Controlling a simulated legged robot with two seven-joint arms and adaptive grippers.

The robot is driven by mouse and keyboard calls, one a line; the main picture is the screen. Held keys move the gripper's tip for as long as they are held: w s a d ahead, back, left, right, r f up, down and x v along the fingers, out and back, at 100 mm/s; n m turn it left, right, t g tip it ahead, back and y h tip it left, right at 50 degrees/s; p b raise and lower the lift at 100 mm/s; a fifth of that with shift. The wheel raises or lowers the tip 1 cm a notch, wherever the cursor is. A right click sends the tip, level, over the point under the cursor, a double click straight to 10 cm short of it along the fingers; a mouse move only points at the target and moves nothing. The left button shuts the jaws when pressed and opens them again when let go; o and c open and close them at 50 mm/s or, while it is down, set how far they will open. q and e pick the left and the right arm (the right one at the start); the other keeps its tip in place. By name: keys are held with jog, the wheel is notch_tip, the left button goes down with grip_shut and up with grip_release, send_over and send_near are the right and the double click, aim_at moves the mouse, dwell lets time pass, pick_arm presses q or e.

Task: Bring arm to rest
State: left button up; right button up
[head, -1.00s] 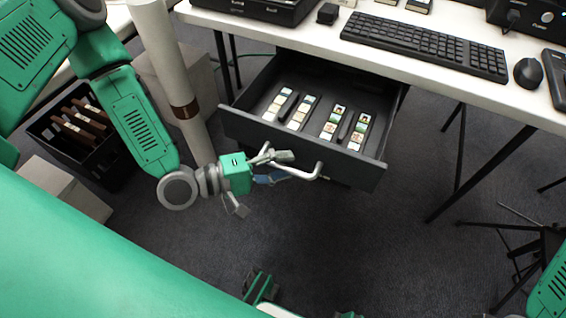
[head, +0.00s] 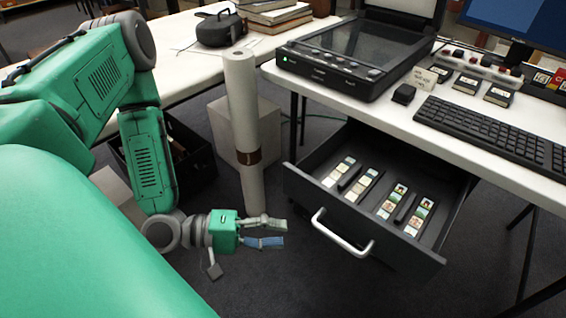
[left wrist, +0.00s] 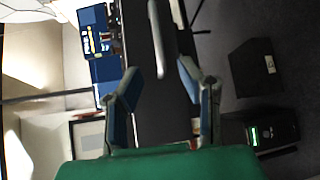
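My left gripper (head: 272,232) is in the head view, left of the open drawer's front, apart from its handle. Its fingers are spread with nothing between them. In the left wrist view its two fingers (left wrist: 163,98) stand apart, with the drawer handle (left wrist: 160,45) beyond them. The dark drawer (head: 300,190) is pulled out under the white table and holds several slide strips (head: 385,200). Its silver handle (head: 340,234) is free of the gripper. My right gripper is not in view.
A rolled tube (head: 240,110) stands upright just behind my left gripper. A black crate (head: 195,160) and a pale box (head: 262,128) stand near it. A scanner (head: 350,60) and a keyboard (head: 480,130) are on the table (head: 390,122). Dark floor below the gripper is clear.

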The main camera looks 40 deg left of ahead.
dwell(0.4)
pick_arm(q)
notch_tip(320, 180, down, 6)
jog(key=s+d+m+g+y+p, duration=0.2)
jog(key=s+m+g+y+p, duration=0.15)
jog(key=m+g+y, duration=0.2)
jog(key=s+a+m+g+y+p, duration=0.3)
jog(key=s+a+m+g+y, duration=0.2)
jog(key=a+y, duration=0.1)
jog(key=shift+s+f+p, duration=0.15)
jog(key=shift+s+p, duration=0.2)
jog(key=shift+y, duration=0.25)
jog(key=shift+w, duration=0.1)
